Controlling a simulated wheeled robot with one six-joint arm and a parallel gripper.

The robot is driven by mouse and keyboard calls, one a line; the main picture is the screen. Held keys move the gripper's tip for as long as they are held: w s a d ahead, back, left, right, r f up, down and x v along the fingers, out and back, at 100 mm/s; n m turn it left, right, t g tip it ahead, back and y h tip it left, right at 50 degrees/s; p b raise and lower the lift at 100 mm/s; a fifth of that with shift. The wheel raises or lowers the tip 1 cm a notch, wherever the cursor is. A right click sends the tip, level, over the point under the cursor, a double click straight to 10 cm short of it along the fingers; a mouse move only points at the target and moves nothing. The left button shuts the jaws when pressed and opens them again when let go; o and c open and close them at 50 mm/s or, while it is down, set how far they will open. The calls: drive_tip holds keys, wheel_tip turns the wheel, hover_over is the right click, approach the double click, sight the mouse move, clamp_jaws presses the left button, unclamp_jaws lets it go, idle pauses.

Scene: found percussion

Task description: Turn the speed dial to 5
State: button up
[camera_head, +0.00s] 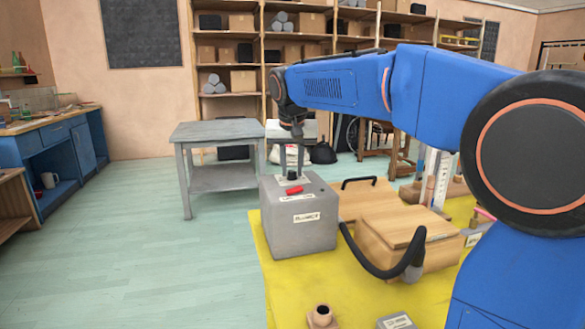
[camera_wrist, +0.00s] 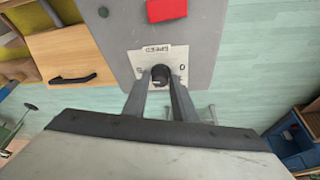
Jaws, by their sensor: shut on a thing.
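A grey box (camera_head: 304,239) stands on the yellow surface. On its top are a red part (camera_head: 294,190) and a small black speed dial (camera_head: 291,176). In the wrist view the speed dial (camera_wrist: 160,73) sits on a white plate (camera_wrist: 147,57) marked SPEED, which appears upside down. My gripper (camera_head: 291,171) points down at the box top. In the wrist view its two fingers (camera_wrist: 160,80) are closed on the dial, one on each side. The dial's pointer and its number setting cannot be read.
A wooden box (camera_head: 400,232) with a black hose stands right of the grey box. A small brown fitting (camera_head: 321,316) lies on the yellow surface (camera_head: 283,290) in front. A grey table (camera_head: 215,131) stands behind on the left. The floor at left is clear.

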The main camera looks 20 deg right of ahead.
drive_tip(key=shift+m, duration=0.5)
drive_tip(key=o, duration=1)
drive_tip(key=shift+o, duration=0.2)
drive_tip(key=v, duration=1.7)
drive_tip(key=shift+a+r, duration=0.15)
drive_tip(key=shift+a, duration=0.25)
